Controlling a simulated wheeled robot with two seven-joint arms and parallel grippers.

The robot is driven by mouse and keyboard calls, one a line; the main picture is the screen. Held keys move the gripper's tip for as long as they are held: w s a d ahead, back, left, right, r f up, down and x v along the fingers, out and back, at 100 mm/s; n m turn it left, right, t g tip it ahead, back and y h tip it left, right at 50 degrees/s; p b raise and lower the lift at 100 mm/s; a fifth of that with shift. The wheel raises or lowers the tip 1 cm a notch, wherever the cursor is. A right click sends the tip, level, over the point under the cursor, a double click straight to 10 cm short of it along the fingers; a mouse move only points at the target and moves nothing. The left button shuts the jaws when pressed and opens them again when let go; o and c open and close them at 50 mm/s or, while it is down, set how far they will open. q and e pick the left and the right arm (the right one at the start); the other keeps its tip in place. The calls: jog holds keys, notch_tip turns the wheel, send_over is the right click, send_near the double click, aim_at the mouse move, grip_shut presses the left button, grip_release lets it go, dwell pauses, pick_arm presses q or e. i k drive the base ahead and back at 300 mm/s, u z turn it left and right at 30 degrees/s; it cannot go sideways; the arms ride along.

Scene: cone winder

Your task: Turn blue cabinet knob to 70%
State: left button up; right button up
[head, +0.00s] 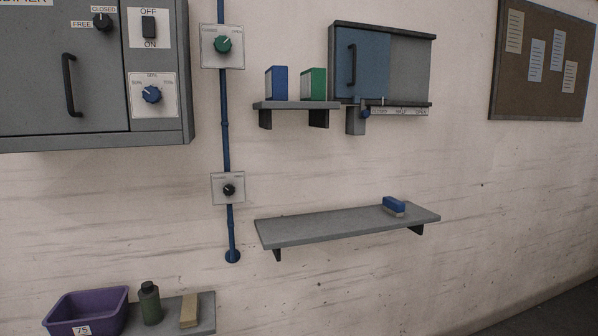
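The blue knob (152,95) sits on a white dial plate (154,112) at the lower right of the grey cabinet (60,105) on the left. The plate carries percent labels around the knob; the one on top looks like 50%, and the side ones are too small to read surely. The knob's exact pointing direction is too small to tell. Neither of my grippers shows in the head view, and nothing touches the knob.
The cabinet has a black handle (71,84), a black knob (103,21) and an OFF/ON switch (149,26). A blue pipe (225,135) with a green knob (222,44) runs down beside it. A purple bin (86,308) stands below. The wall between is clear.

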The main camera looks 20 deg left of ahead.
aim_at(151, 95)
jog(key=u, duration=0.9)
jog(key=k, duration=0.65)
jog(key=z, duration=1)
jog(key=i, duration=1.05)
jog(key=u, duration=0.65)
